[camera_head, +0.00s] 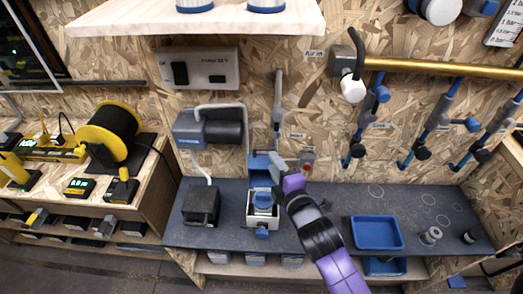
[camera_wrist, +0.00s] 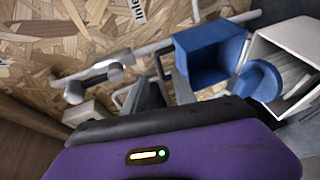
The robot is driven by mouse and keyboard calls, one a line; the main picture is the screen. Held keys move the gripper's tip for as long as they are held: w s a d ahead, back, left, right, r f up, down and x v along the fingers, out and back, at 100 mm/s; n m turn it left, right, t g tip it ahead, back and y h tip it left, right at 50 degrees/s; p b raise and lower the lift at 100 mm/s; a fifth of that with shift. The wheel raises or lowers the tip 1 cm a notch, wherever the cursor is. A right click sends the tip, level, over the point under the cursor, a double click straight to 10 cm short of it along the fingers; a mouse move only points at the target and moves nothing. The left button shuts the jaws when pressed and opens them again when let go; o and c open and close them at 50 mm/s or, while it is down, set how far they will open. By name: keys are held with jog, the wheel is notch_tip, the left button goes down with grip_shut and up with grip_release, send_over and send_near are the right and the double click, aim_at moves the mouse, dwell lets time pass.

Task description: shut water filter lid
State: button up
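The water filter is a light grey open-topped box (camera_head: 263,208) on the dark bench, with a blue round part (camera_head: 262,198) inside it. A blue lid (camera_head: 260,165) stands raised at its back, so the filter is open. In the wrist view the blue lid (camera_wrist: 210,52) shows hollow side out, next to the grey box (camera_wrist: 285,58) with the blue round part (camera_wrist: 262,80). My gripper (camera_head: 280,168) is just right of the raised lid, close to it. Whether they touch is unclear. The fingers are partly hidden behind the purple wrist body, and their gap is unclear.
A dark grey box (camera_head: 202,204) stands left of the filter, below a wall-mounted pump unit (camera_head: 208,128). A blue tray (camera_head: 376,232) lies to the right.

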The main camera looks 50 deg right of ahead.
aim_at(265, 150)
jog(key=shift+p+x, duration=0.4)
jog(key=shift+x, duration=3.5)
grip_shut()
jog(key=shift+f, duration=0.1)
